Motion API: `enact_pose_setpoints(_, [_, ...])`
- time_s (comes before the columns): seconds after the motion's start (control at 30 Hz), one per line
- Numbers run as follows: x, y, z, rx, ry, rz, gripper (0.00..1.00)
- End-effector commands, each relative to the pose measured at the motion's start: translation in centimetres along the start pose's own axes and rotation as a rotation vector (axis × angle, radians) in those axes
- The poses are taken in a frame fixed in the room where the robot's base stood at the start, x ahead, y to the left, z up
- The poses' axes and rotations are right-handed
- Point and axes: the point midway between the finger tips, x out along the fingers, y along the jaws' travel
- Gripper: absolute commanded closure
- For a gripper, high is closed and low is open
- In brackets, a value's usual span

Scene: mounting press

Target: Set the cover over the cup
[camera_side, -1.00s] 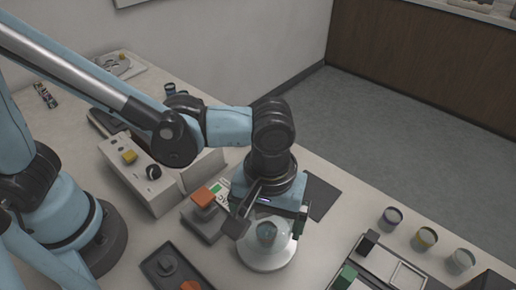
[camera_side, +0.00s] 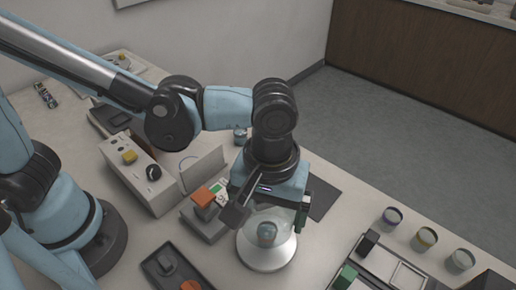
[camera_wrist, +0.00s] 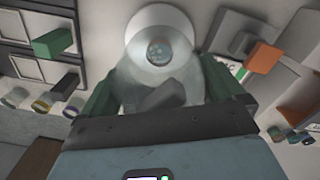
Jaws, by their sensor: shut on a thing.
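The cover (camera_side: 272,218) is a clear dome, held between the jaws of my gripper (camera_side: 268,212). In the wrist view the cover (camera_wrist: 138,80) fills the space between the green finger pads, and my gripper (camera_wrist: 165,95) is shut on it. The small blue-grey cup (camera_side: 267,233) stands on a round white base (camera_side: 265,262) below; the cup (camera_wrist: 158,52) also shows in the wrist view. The cover is above and partly in front of the cup. I cannot tell whether its rim touches the base.
An orange-topped device (camera_side: 203,198) stands close left of the base. A dark tray (camera_side: 172,268) lies at front left. A panel with green and black blocks (camera_side: 378,262) and several small jars (camera_side: 426,237) are at right. A dark mat (camera_side: 323,197) lies behind.

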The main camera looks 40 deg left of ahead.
Motion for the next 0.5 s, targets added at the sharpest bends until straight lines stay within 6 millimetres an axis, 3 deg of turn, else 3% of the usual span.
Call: enact_pose_setpoints(0.5, [4.4, 0.0, 0.0, 0.0, 0.0, 0.0, 0.41])
